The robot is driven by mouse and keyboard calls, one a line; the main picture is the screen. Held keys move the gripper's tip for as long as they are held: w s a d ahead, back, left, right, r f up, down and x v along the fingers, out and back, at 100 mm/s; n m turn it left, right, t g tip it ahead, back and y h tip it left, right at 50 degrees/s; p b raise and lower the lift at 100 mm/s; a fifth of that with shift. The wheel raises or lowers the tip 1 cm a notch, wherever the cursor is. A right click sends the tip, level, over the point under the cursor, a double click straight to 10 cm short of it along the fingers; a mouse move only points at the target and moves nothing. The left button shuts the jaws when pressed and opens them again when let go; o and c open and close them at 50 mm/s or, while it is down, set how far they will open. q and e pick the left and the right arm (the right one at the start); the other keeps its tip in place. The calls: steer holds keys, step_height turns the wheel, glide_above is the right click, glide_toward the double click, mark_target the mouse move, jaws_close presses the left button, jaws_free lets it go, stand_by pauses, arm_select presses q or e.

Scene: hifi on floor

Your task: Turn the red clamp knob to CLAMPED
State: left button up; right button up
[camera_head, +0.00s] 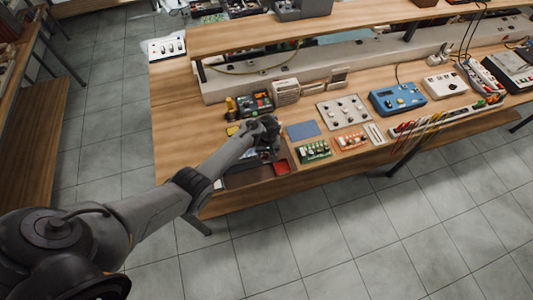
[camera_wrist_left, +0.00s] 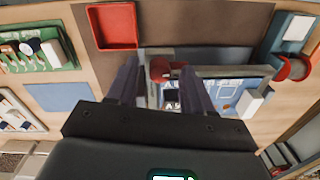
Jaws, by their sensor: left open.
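The red clamp knob (camera_wrist_left: 160,68) shows in the left wrist view, between the fingertips of my left gripper (camera_wrist_left: 160,80). The fingers are apart, one on each side of the knob; I cannot tell whether either touches it. The knob sits at the edge of a grey fixture (camera_wrist_left: 240,71) that holds a blue circuit board (camera_wrist_left: 226,92). Pale markings beside the knob are partly hidden by the fingers and too small to read. In the head view, my left gripper (camera_head: 267,146) is over the bench's front part, and the knob is hidden there.
A red square tray (camera_wrist_left: 104,25) lies near the fixture; it also shows in the head view (camera_head: 282,167). A red-ended blue item (camera_wrist_left: 292,67) is on the other side. Green (camera_head: 313,151) and orange (camera_head: 350,141) boards lie right of my gripper. A raised shelf (camera_head: 330,30) runs behind.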

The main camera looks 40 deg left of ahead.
arm_select(q)
jaws_close()
steer(key=shift+r+m, duration=0.1)
steer(key=shift+m, duration=0.3)
steer(key=m+p, duration=0.1)
steer(key=m, duration=0.2)
steer(key=shift+p, duration=0.3)
steer(key=m+p, duration=0.1)
steer(key=m, duration=1.3)
